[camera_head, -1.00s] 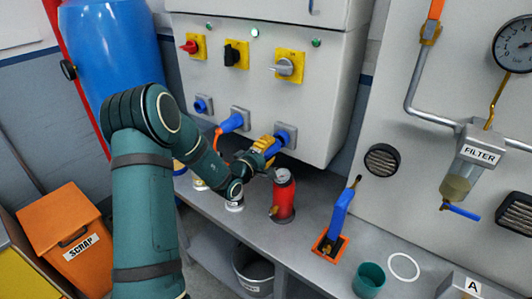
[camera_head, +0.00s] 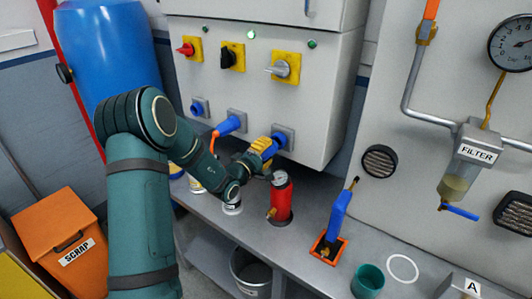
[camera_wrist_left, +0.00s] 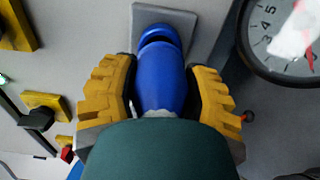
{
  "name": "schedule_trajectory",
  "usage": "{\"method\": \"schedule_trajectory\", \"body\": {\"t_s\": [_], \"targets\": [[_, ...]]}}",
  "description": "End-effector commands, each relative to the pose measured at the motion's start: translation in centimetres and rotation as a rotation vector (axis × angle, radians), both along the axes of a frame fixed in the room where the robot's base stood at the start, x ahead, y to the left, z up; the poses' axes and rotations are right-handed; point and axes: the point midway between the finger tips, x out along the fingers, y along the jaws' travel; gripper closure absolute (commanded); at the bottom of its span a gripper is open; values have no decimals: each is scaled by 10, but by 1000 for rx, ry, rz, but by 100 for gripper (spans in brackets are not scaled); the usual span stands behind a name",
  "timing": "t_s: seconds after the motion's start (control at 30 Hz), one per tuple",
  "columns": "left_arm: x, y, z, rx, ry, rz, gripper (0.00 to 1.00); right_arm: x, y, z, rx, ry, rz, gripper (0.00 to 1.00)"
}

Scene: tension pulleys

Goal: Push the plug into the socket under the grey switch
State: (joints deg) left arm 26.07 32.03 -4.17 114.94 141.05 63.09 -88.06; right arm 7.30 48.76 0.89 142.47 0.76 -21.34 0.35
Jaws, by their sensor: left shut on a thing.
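The grey switch (camera_head: 281,70) sits on a yellow plate, rightmost of three on the cabinet front. Below it is a socket on a grey square plate (camera_head: 289,134), also at the top of the left wrist view (camera_wrist_left: 187,20). My left gripper (camera_head: 264,147) is shut on the blue plug (camera_wrist_left: 161,82), with a yellow pad on each side. The plug's front end lines up with the blue socket ring (camera_wrist_left: 159,33); a dark crescent shows between them. I cannot tell how deep the plug sits. The plug's rear is hidden by the gripper. My right gripper is not in view.
A middle socket holds another blue plug (camera_head: 229,125); a blue socket (camera_head: 198,108) is left of it. Below my gripper, a red bottle (camera_head: 281,197) stands on the grey bench, near a blue-handled lever (camera_head: 338,215) and a green cup (camera_head: 368,280).

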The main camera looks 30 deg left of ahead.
Motion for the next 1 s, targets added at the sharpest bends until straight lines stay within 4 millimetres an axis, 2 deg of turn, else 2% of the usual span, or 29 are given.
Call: {"method": "schedule_trajectory", "body": {"t_s": [1.0], "targets": [[4, -1, 1, 1, -2, 0, 95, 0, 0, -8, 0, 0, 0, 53]]}}
